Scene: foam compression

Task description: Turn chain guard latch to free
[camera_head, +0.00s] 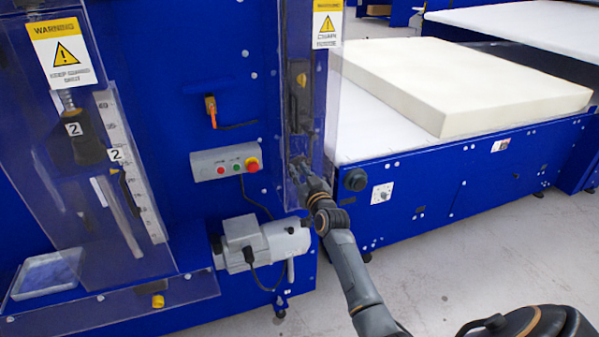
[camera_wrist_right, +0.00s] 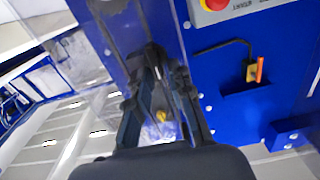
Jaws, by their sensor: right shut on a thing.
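The chain guard (camera_head: 338,85) is a tall clear cover on the blue machine column, under a yellow warning label (camera_head: 327,24). My right gripper (camera_head: 298,165) is at the lower part of this guard, its arm coming from the lower right. In the right wrist view, my right gripper (camera_wrist_right: 155,58) has its fingers closed around a dark, narrow part, the latch (camera_wrist_right: 151,54). The latch is mostly hidden by the fingers, and its exact angle cannot be told. A small yellow spot (camera_wrist_right: 161,116) shows between the fingers. My left gripper is in neither view.
A grey control box (camera_head: 225,162) with a red stop button is left of the gripper. A grey motor (camera_head: 262,243) sits below it. An orange-tipped sensor (camera_head: 211,108) is above the box. A foam block (camera_head: 470,80) lies on the white conveyor at right. Floor below is clear.

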